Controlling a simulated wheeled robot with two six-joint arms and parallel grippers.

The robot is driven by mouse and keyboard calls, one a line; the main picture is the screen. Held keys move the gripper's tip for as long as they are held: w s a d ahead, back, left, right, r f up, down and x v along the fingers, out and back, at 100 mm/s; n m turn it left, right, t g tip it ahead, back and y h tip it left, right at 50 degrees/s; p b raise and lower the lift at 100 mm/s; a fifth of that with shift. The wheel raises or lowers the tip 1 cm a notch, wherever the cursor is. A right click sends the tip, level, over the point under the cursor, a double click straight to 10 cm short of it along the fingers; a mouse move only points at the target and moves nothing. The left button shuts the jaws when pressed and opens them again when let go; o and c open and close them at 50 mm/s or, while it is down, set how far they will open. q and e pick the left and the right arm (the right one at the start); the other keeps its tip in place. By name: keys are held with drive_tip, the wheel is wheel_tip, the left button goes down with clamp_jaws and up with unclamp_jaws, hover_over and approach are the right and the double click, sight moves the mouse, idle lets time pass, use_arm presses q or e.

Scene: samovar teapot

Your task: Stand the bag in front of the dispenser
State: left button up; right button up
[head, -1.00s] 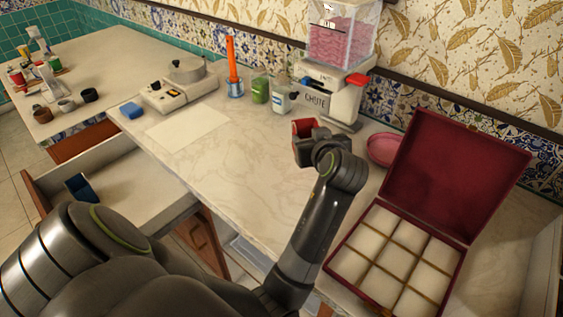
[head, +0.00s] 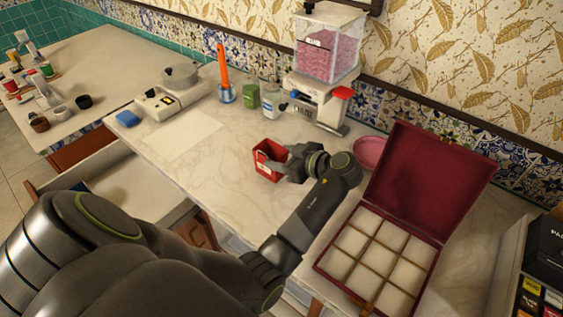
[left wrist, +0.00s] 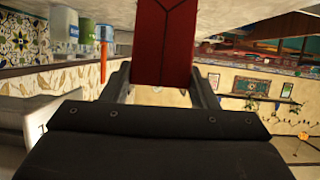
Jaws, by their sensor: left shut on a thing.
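The bag (head: 268,160) is red with an open top and looks upright. My left gripper (head: 284,166) is shut on it from the right. I cannot tell whether its bottom touches the counter. In the left wrist view the red bag (left wrist: 164,45) sits between the two fingers (left wrist: 162,85). The dispenser (head: 322,95) stands at the back against the wall, with a clear bin (head: 328,55) of pink contents on top and a red lever. The bag is nearer to me and to the left of the dispenser. My right gripper is not in view.
A green canister (head: 251,96), a white jar (head: 271,97) and a blue cup (head: 227,94) with an orange stick stand left of the dispenser. A pink dish (head: 369,150) and an open red box (head: 384,253) are at right. Counter between bag and dispenser is clear.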

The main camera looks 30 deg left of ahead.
use_arm(q)
wheel_tip(320, 180, down, 2)
drive_tip(key=shift+f, duration=0.35)
drive_tip(key=o, duration=1.2)
drive_tip(key=shift+r, duration=0.1)
